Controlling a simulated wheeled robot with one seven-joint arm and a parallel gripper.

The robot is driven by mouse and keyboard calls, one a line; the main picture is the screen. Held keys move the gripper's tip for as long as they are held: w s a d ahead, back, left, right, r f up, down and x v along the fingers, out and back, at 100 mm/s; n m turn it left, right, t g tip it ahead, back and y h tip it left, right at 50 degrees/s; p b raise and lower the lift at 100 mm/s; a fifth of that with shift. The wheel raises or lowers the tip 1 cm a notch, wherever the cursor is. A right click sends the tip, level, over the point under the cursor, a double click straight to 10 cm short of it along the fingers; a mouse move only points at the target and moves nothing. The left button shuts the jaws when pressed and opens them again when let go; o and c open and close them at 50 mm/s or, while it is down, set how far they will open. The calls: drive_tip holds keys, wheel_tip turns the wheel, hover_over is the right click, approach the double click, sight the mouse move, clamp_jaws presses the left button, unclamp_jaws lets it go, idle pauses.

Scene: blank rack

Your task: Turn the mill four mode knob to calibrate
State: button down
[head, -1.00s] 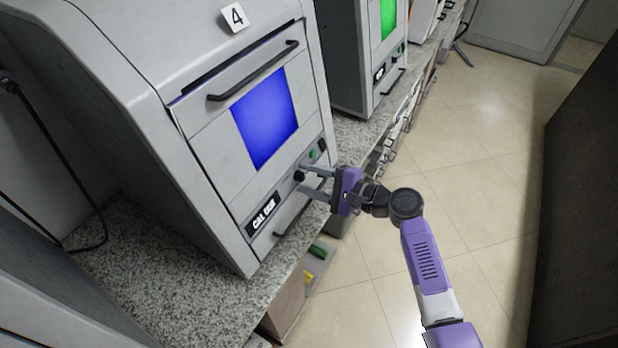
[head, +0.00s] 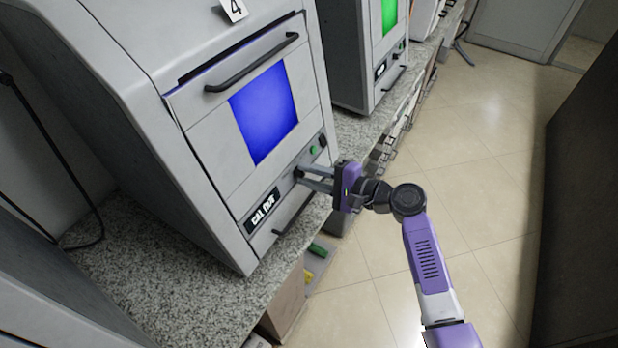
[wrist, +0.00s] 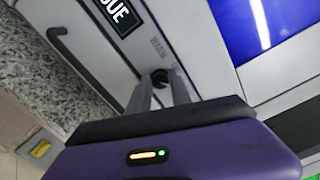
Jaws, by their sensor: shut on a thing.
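The mill marked 4 (head: 190,140) is a grey machine with a lit blue screen (head: 264,113). Its lower front panel carries a black label reading "CAL DUE" (head: 263,211). The mode knob (wrist: 160,77) is small, round and black; it shows between my fingertips in the wrist view. My gripper (head: 302,176) reaches the panel from the right, to the right of the label, with its fingers shut on the knob. The gripper also shows in the wrist view (wrist: 160,82). In the head view the fingertips largely cover the knob, and its pointer direction cannot be read.
A green button (head: 312,150) sits on the panel just beyond the knob. A dark handle bar (head: 252,64) crosses above the screen. A second machine with a green screen (head: 389,14) stands behind. The granite counter (head: 140,270) lies below; the tiled floor (head: 470,200) is clear.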

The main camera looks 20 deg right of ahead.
drive_tip(key=n+b, duration=0.1)
drive_tip(key=n, duration=0.1)
drive_tip(key=n+b, duration=0.1)
drive_tip(key=b, duration=0.1)
drive_tip(key=n+b, duration=0.2)
drive_tip(key=shift+f+n, duration=0.3)
drive_tip(key=shift+f, duration=0.05)
drive_tip(key=n+b, duration=0.4)
drive_tip(key=shift+r, duration=0.1)
drive_tip(key=shift+n, duration=0.3)
drive_tip(key=c, duration=1.2)
unclamp_jaws()
drive_tip(key=shift+r, duration=0.1)
drive_tip(key=shift+s+d, duration=0.1)
drive_tip(key=b+v, duration=0.1)
drive_tip(key=v, duration=0.6)
drive_tip(key=shift+s+d+r, duration=0.15)
drive_tip(key=shift+s+d, duration=0.05)
